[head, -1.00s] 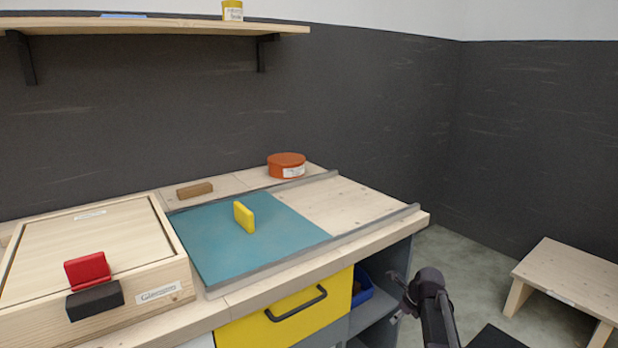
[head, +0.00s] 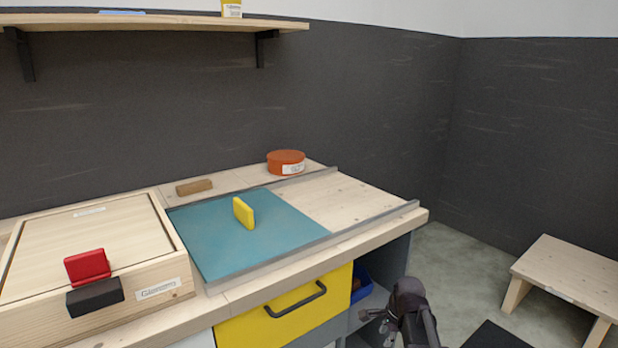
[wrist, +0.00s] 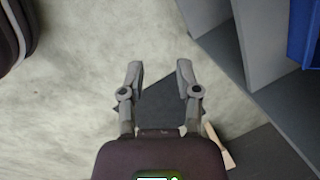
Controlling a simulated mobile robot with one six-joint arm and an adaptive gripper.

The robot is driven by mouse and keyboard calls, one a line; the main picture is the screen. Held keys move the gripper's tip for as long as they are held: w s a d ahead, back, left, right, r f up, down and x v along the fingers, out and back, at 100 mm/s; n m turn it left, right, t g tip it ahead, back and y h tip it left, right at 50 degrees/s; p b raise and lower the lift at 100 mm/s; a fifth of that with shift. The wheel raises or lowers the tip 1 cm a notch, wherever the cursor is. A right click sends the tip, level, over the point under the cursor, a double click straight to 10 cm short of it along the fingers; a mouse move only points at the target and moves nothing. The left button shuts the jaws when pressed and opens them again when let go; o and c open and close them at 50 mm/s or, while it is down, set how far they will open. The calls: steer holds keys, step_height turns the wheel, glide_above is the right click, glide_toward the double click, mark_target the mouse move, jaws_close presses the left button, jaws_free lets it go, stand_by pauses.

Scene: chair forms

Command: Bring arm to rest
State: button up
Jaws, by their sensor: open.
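My gripper (head: 376,322) is at the lower right of the head view, in front of the workbench's open grey shelf and to the right of the yellow drawer. In the wrist view my gripper (wrist: 158,75) has its two fingers spread apart with nothing between them. It points over bare floor, with a dark mat partly behind the fingers.
The workbench (head: 370,195) carries a wooden box (head: 90,240), a teal panel (head: 215,250) with a yellow handle, and an orange round tin (head: 286,162). A blue bin (head: 361,283) sits in the shelf. A wooden stool (head: 570,270) stands at right on open floor.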

steer(key=s+a+n+g+h, duration=0.2)
steer(key=s+a+n, duration=0.2)
steer(key=s+n, duration=0.95)
step_height(320, 180, up, 36)
steer(key=w+n+p, duration=0.2)
steer(key=n+p, duration=0.1)
steer(key=p, duration=3.4)
steer(key=shift+w+r, duration=0.25)
steer(key=shift+w, duration=0.1)
